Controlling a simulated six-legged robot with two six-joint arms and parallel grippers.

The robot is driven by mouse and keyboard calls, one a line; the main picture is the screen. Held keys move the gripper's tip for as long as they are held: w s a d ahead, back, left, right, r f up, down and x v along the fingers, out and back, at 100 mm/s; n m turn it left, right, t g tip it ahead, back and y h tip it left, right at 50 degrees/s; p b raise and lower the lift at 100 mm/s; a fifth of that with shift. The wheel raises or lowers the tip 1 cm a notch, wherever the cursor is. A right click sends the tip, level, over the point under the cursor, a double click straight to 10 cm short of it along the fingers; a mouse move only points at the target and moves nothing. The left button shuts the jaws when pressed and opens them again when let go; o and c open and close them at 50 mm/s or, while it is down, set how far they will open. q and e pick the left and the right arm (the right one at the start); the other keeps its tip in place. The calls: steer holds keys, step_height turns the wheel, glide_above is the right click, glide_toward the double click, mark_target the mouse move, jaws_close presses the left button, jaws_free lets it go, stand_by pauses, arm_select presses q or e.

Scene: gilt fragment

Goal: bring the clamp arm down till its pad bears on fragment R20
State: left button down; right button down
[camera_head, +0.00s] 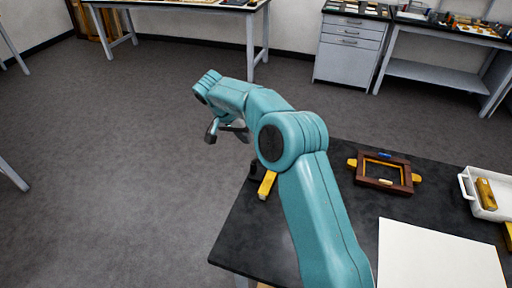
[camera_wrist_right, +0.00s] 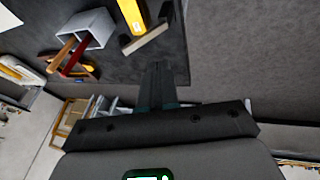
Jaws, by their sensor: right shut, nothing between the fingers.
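My right gripper (camera_head: 212,134) is off the left end of the black table, at the end of the teal arm. In the wrist view its dark fingers (camera_wrist_right: 157,70) are together and empty. A yellow bar (camera_head: 267,184) with a dark part beside it lies at the table's left edge, partly behind my arm; it may be the clamp arm. The wrist view shows a yellow piece (camera_wrist_right: 132,15) near a pale bar (camera_wrist_right: 147,39), apart from the fingers. I cannot make out the pad or a fragment marked R20. My left gripper is not in view.
On the table are a brown wooden frame (camera_head: 367,171) with yellow side pieces, a white sheet (camera_head: 430,262) and a white tray (camera_head: 466,191) holding a yellow object. The wrist view shows a grey holder (camera_wrist_right: 97,27) with handled tools. Open floor lies left of the table.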

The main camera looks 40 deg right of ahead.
step_height(320, 180, down, 5)
steer(key=s+d+p, duration=0.1)
steer(key=s+d, duration=0.1)
steer(key=s, duration=0.1)
steer(key=shift+d, duration=0.15)
steer(key=shift+r, duration=0.1)
steer(key=s+f+t+y+b, duration=0.1)
steer(key=t+b, duration=0.1)
steer(key=b, duration=0.4)
steer(key=s+d+f+m+t+y+b, duration=0.1)
steer(key=t+b, duration=0.1)
steer(key=b, duration=0.4)
steer(key=s+d+f+t+y+b, duration=0.1)
steer(key=t+b, duration=0.1)
steer(key=b, duration=0.4)
steer(key=shift+s+t, duration=0.35)
steer(key=shift+t, duration=0.05)
steer(key=shift+s+d+f+m+t+y+b, duration=0.1)
steer(key=shift+s+f+m+t+y+b, duration=0.1)
steer(key=shift+m+t+y+b, duration=0.25)
steer(key=shift+f+b, duration=0.1)
steer(key=shift+b, duration=0.35)
steer(key=shift+s+n, duration=0.15)
steer(key=shift+n, duration=0.1)
